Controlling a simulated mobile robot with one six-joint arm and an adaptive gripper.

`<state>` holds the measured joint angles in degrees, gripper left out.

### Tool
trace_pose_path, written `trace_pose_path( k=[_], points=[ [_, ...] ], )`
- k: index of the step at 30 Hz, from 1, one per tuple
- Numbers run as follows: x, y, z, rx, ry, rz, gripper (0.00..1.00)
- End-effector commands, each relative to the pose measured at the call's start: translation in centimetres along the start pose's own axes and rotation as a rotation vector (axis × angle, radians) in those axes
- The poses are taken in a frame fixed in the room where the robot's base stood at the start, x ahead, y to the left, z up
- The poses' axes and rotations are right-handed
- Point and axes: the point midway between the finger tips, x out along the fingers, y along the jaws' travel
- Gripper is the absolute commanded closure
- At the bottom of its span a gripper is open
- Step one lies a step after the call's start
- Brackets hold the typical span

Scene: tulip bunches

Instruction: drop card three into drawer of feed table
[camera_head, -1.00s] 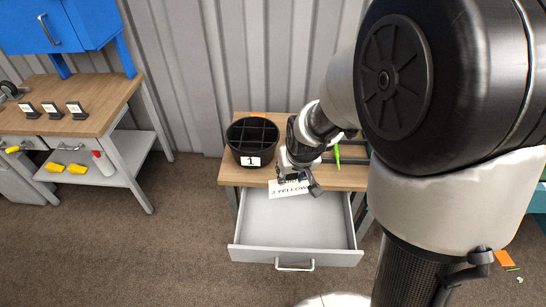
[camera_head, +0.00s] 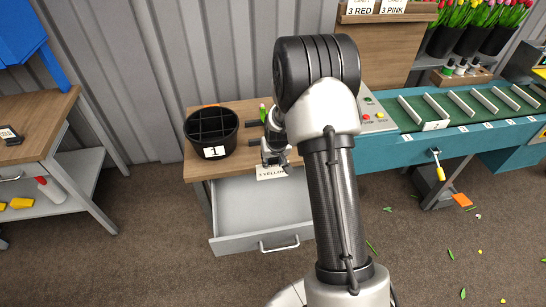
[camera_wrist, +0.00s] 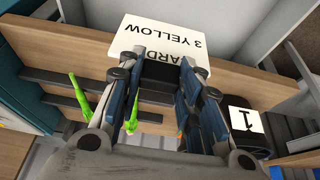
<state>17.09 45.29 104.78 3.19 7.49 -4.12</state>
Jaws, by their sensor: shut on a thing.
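The card (camera_head: 272,173) is white with black print reading "3 YELLOW". My gripper (camera_head: 275,160) is shut on it and holds it by one edge, at the back edge of the open drawer. In the wrist view the card (camera_wrist: 150,35) sticks out past the fingertips (camera_wrist: 165,60), its print upside down. The grey drawer (camera_head: 263,243) is pulled out from under the wooden feed table (camera_head: 197,168), and its visible floor is bare. My arm hides the drawer's right part. The height of the card above the drawer is hard to tell.
A black divided bucket (camera_head: 212,150) labelled 1 stands on the table, left of my gripper. Green stems (camera_wrist: 131,115) lie near the gripper. A green conveyor (camera_head: 440,108) with tulip buckets is at right, and another workbench (camera_head: 38,125) at left.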

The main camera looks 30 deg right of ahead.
Motion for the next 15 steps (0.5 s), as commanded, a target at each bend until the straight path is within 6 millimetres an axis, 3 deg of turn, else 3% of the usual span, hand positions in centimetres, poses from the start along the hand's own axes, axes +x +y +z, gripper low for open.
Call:
trace_pose_path(
  k=[6, 15],
  points=[
    [2.6, 0.0, 1.1, 0.0, 0.001, 0.0, 0.91],
    [3.0, 0.0, 1.2, 0.001, 0.001, -0.001, 0.91]
  ],
)
